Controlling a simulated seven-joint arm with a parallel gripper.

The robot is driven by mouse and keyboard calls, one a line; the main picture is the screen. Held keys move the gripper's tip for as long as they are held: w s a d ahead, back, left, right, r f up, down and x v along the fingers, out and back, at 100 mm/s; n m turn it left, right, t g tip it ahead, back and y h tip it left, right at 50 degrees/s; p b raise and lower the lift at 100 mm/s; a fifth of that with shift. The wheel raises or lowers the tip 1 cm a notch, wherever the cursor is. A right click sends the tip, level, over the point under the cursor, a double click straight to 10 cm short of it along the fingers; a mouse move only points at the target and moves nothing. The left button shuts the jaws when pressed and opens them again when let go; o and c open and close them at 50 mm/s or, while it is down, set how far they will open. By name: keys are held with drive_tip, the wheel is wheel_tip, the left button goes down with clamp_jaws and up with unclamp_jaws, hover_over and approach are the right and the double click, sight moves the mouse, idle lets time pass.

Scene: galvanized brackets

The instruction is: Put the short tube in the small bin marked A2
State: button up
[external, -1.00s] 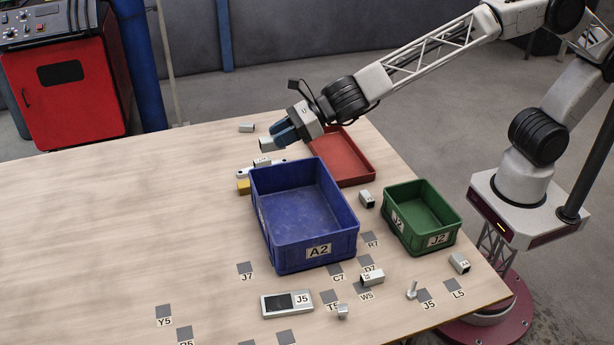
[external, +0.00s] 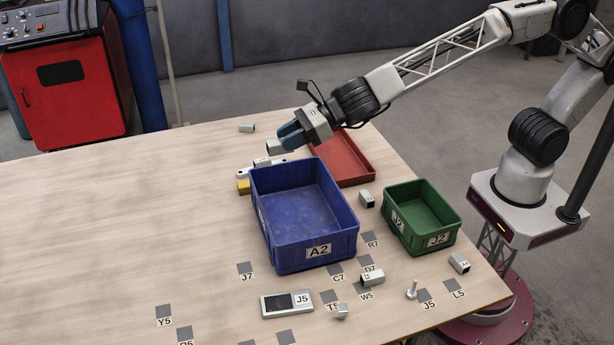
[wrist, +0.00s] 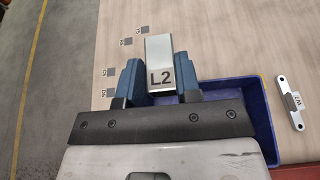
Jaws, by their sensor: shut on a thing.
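My gripper (external: 284,139) is shut on a silvery rectangular tube marked L2 (wrist: 159,52), gripped between its two blue fingers (wrist: 159,80). In the external view the tube (external: 274,147) shows at the fingertips, above the table just behind the blue bin. The blue bin marked A2 (external: 319,251) stands at the middle of the table, open and empty. It is larger than the green bin marked J2 (external: 438,239) to its right. Part of the blue bin (wrist: 263,118) shows beside and behind the gripper in the wrist view.
A red tray (external: 352,160) lies behind the blue bin, below my wrist. Several loose tubes lie around, including one at the back (external: 247,128) and one between the bins (external: 367,199). The table's left is clear.

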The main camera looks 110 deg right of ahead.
sight(277, 154)
drive_tip(key=shift+w+f, duration=0.2)
drive_tip(key=shift+w, duration=0.05)
drive_tip(key=shift+w+d+f+n+y, duration=0.1)
drive_tip(key=shift+w+f+n+y, duration=0.5)
drive_tip(key=shift+n+y, duration=0.15)
drive_tip(key=shift+w+f+n+g+y, duration=0.2)
drive_tip(key=shift+w+f+n+y, duration=0.2)
drive_tip(key=shift+f+y, duration=0.2)
drive_tip(key=shift+w+f+n+g+y, duration=0.25)
drive_tip(key=shift+f+n+y, duration=0.2)
drive_tip(key=shift+f, duration=0.25)
drive_tip(key=s+f+n+g+y, duration=0.2)
drive_tip(key=f+n+g+y, duration=0.2)
drive_tip(key=f, duration=0.5)
drive_tip(key=s+f+n+g+y, duration=0.3)
drive_tip(key=f+n+y, duration=0.2)
drive_tip(key=f, duration=0.4)
drive_tip(key=shift+s+d+f+n+g, duration=0.15)
drive_tip(key=shift+s+f+n+g, duration=0.2)
drive_tip(key=shift+n, duration=0.35)
drive_tip(key=shift+f, duration=0.1)
drive_tip(key=shift+f, duration=0.1)
